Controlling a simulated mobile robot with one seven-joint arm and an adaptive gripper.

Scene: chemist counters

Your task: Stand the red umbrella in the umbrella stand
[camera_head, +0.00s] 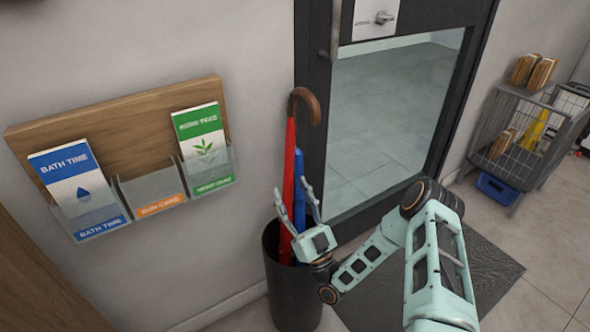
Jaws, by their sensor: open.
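The red umbrella (289,152) with its curved brown handle stands nearly upright in the black umbrella stand (292,298), its lower end hidden inside. A blue umbrella (299,172) stands in the same stand, just right of the red one. My gripper (292,192) is open at the stand's mouth, its fingers pointing up and away. In the picture its two fingers lie on either side of the umbrella shafts, the left finger crossing near the red one. Nothing is gripped. I cannot tell whether a finger touches a shaft.
A wall leaflet rack (112,105) with blue and green leaflets hangs at the left. A dark-framed glass door (390,120) stands behind the stand. A dark mat (490,262) lies at the right. A wire basket cart (528,130) is at the far right; floor between is clear.

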